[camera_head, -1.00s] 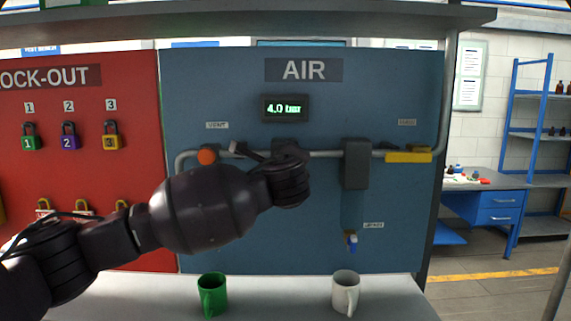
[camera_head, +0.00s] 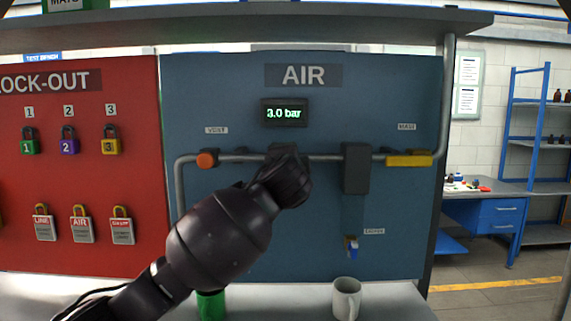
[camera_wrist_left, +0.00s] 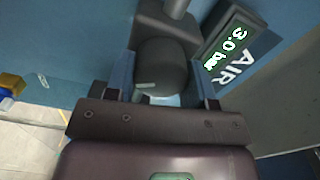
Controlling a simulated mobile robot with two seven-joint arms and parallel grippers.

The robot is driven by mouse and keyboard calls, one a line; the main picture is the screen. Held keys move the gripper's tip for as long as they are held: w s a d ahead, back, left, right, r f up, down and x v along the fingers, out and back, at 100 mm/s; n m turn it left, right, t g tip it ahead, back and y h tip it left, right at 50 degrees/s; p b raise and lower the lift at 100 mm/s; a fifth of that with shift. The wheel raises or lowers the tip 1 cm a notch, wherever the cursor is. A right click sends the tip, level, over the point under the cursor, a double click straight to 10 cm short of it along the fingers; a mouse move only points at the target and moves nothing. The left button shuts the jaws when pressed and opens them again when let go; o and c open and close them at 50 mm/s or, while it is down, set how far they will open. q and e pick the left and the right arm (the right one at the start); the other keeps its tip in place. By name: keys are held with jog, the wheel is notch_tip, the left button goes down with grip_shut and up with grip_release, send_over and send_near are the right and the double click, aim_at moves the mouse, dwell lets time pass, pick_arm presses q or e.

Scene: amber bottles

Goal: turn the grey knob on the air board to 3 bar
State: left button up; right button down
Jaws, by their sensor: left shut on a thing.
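The blue air board (camera_head: 400,220) carries a small display (camera_head: 285,113) that reads 3.0 bar. The display also shows in the left wrist view (camera_wrist_left: 226,48). My left arm reaches up to the pipe below the display and hides the knob in the head view. In the left wrist view the grey knob (camera_wrist_left: 161,67) sits between the two fingers of my left gripper (camera_wrist_left: 165,88), which is shut on it. A pale mark shows on the knob's face. My right gripper is in neither view.
An orange vent knob (camera_head: 207,159), a dark block (camera_head: 356,168), a yellow main handle (camera_head: 409,160) and a blue-handled drain tap (camera_head: 351,246) are on the board. A white mug (camera_head: 346,299) and a partly hidden green mug (camera_head: 211,306) stand on the bench below.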

pick_arm(q)
jog(key=shift+f+n, duration=0.1)
jog(key=shift+n, duration=0.3)
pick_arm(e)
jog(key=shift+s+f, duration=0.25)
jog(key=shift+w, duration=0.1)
pick_arm(q)
jog(key=o, duration=0.9)
jog(key=shift+s+b, duration=0.6)
jog(key=shift+s, duration=4.8)
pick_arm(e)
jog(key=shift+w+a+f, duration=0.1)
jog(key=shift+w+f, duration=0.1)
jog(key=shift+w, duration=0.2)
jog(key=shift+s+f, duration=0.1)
